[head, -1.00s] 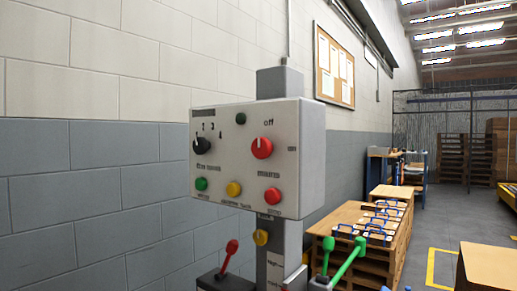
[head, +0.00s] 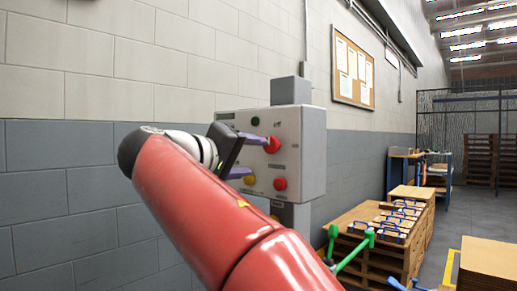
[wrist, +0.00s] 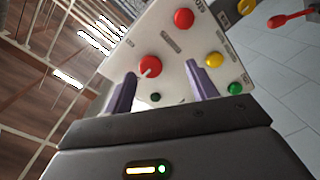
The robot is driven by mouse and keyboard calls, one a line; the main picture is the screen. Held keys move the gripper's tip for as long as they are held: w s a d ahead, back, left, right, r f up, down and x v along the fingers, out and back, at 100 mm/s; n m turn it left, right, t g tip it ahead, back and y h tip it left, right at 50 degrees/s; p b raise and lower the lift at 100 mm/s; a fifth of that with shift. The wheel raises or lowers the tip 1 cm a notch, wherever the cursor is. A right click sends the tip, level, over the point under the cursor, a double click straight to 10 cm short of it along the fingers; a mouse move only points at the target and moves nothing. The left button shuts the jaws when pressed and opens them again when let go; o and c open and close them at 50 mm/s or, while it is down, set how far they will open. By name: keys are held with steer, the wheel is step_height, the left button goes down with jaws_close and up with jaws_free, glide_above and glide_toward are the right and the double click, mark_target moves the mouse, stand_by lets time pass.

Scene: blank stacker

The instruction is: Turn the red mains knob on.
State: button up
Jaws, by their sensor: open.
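The red mains knob (head: 272,145) is on the front of a pale control box (head: 312,150) in the head view. In the wrist view, the knob (wrist: 150,66) shows a white pointer mark toward the lower left, the panel's top side. My gripper (head: 259,156) is open in front of the panel. In the wrist view its two purple fingers (wrist: 160,69) appear either side of the knob, which is closer to the left finger. I cannot tell whether either finger touches it. The black selector is hidden behind my gripper in the head view.
A red button (wrist: 184,18), a yellow button (wrist: 212,59) and a green button (wrist: 235,88) are near the knob. A dark green lamp (wrist: 155,97) is close to the left finger. Green levers (head: 350,250) and pallets stand to the lower right. The block wall is behind.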

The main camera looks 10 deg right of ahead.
mark_target(269, 146)
steer(key=w+d+r+h, duration=0.1)
steer(key=w+d+r, duration=0.1)
steer(key=w+d, duration=0.2)
steer(key=shift+w+d+m+p, duration=0.15)
steer(key=shift+d+m+p, duration=0.2)
steer(key=shift+p, duration=0.1)
steer(key=c, duration=1)
